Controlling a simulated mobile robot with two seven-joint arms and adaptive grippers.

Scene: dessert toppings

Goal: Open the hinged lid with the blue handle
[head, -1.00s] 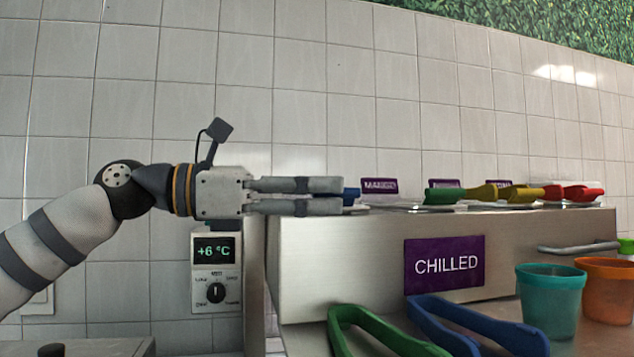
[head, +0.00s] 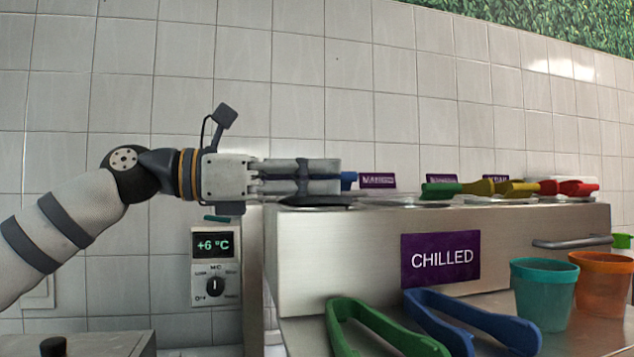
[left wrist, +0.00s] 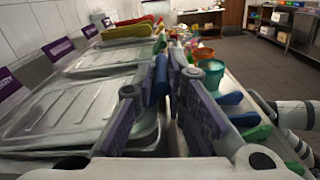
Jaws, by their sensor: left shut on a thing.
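My left gripper (head: 340,172) is at the left end of the steel chilled unit (head: 335,250), just above its top. It is shut on the blue handle (head: 348,181), whose tip shows past the fingers. In the left wrist view, the blue handle (left wrist: 161,76) shows by my left gripper's purple-padded fingers (left wrist: 172,75). The steel lid (left wrist: 65,108) lies to the left of the fingers; I cannot tell how far it is tilted. The fingers hide most of the handle. My right gripper is not in view.
Green, yellow and red handles (head: 440,190) line the unit's top to the right. Green tongs (head: 375,328), blue tongs (head: 470,318), a teal cup (head: 543,295) and an orange cup (head: 600,285) stand in front. A tiled wall is behind.

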